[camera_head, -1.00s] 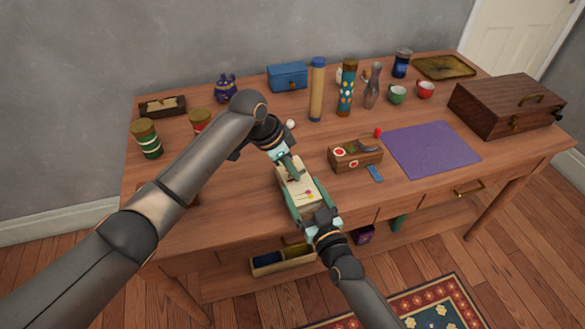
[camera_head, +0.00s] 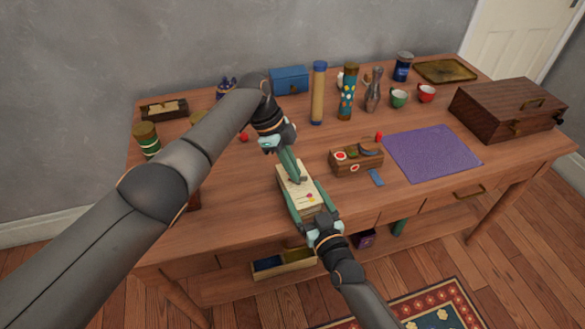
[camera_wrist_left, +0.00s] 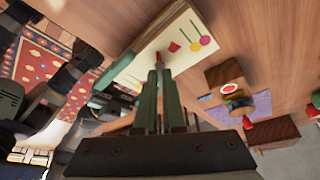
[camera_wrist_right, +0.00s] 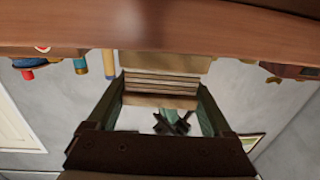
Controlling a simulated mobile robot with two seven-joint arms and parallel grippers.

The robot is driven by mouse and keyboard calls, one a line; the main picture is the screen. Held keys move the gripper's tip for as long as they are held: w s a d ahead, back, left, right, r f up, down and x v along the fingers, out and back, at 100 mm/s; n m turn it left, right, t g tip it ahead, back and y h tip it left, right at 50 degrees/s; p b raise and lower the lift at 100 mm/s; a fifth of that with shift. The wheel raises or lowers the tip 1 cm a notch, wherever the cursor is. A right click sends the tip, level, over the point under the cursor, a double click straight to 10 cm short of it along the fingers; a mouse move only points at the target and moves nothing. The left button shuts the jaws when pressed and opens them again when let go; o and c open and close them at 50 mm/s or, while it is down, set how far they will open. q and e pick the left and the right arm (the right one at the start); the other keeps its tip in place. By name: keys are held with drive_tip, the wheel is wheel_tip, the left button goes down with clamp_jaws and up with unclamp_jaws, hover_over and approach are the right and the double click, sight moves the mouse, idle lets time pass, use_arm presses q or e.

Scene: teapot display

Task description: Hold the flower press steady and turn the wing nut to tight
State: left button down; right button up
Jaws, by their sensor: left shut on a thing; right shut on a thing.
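The flower press (camera_head: 297,196) is a pale block with layered edges and painted flowers on top, at the table's front edge. It also shows in the left wrist view (camera_wrist_left: 150,50) and, edge-on, in the right wrist view (camera_wrist_right: 160,88). My right gripper (camera_head: 309,208) is shut on the press, with one finger along each side. My left gripper (camera_head: 297,180) points down onto the top of the press, its fingers nearly together on something small. The wing nut is mostly hidden between those fingertips; a small reddish bit shows there in the left wrist view.
Tall bottles, cups and a brown case (camera_head: 507,107) stand farther back and right. Jars stand behind my left arm.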

use_arm(q)
drive_tip(key=shift+w+a+m, duration=0.1)
drive_tip(key=shift+m, duration=0.3)
idle(0.4)
drive_tip(key=c, duration=1)
unclamp_jaws()
drive_tip(key=shift+r, duration=0.1)
drive_tip(key=v, duration=1.1)
drive_tip(key=shift+r, duration=0.4)
drive_tip(key=shift+w, duration=0.1)
